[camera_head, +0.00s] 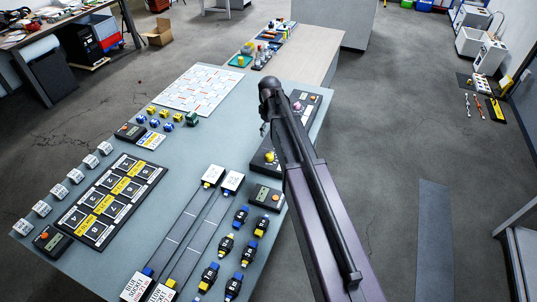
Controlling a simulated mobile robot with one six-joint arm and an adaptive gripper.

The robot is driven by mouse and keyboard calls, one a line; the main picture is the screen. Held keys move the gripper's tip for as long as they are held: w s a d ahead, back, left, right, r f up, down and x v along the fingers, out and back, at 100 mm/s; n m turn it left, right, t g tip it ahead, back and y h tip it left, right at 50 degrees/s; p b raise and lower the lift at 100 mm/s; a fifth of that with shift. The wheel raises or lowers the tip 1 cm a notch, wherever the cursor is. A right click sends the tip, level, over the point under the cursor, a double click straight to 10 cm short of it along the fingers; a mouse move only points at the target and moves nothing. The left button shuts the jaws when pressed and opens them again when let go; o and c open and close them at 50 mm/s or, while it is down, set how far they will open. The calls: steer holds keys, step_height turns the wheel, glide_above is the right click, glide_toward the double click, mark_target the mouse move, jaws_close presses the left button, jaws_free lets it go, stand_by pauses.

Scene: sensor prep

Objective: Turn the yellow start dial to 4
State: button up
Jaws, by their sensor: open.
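A yellow dial (269,157) sits on a dark control panel (258,164) at the right side of the grey-blue table. Its pointer and any numbers around it are too small to read. My arm rises from the bottom right to a dark joint above the panel and covers the panel's middle. My gripper cannot be made out; it seems to be hidden behind my own arm. Whether anything touches the dial cannot be told.
A pinkish knob (298,105) sits at the panel's far part. Left of it lie a white grid sheet (196,90), a black numbered board (112,203) and several small blocks. Black-and-yellow sensor pieces (226,245) and a small display box (265,196) stand in front.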

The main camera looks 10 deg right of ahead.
mark_target(269, 154)
steer(key=shift+f, duration=0.15)
step_height(269, 154, down, 14)
steer(key=b, duration=1.3)
steer(key=shift+r+b, duration=0.25)
steer(key=shift+b, duration=0.15)
steer(key=c, duration=1.2)
